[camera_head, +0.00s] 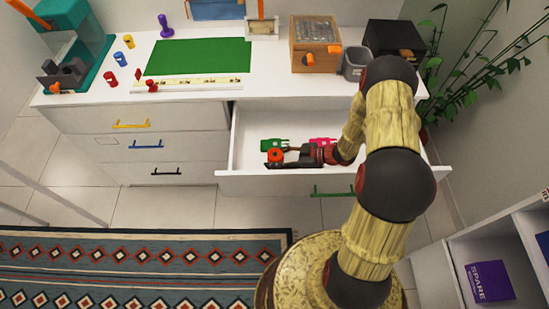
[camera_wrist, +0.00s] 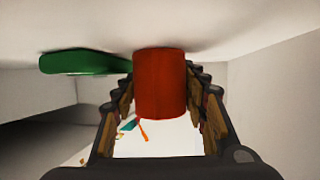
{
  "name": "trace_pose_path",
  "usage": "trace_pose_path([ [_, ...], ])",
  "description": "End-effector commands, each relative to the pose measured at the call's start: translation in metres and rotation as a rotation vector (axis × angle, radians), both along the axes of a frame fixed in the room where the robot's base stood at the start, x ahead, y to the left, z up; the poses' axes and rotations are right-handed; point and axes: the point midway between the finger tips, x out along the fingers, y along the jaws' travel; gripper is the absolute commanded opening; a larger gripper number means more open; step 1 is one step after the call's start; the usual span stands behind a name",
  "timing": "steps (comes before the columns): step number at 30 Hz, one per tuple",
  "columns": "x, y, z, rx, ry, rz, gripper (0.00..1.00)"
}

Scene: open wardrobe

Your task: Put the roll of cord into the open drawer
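The roll of cord (camera_head: 275,156) is a short orange-red cylinder, within the outline of the open drawer (camera_head: 262,183) in the head view. My gripper (camera_head: 282,157) reaches in from the right, with its fingers around the roll. In the wrist view the roll (camera_wrist: 160,85) sits between the two fingers (camera_wrist: 160,76), which lie close against its sides, so my gripper looks shut on it. The roll is close to the white drawer surface; whether it touches is hard to tell.
A green object (camera_head: 270,145) and a pink object (camera_head: 321,141) lie in the drawer; the green one also shows in the wrist view (camera_wrist: 85,63). The desktop above holds a green mat (camera_head: 198,57) and a wooden box (camera_head: 315,45). The drawer's left part looks clear.

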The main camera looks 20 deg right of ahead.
Motion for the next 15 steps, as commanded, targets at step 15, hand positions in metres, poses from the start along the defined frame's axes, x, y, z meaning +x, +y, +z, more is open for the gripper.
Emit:
trace_pose_path([
  [15, 0.0, 0.0, 0.0, -0.001, 0.0, 0.0, 0.61],
])
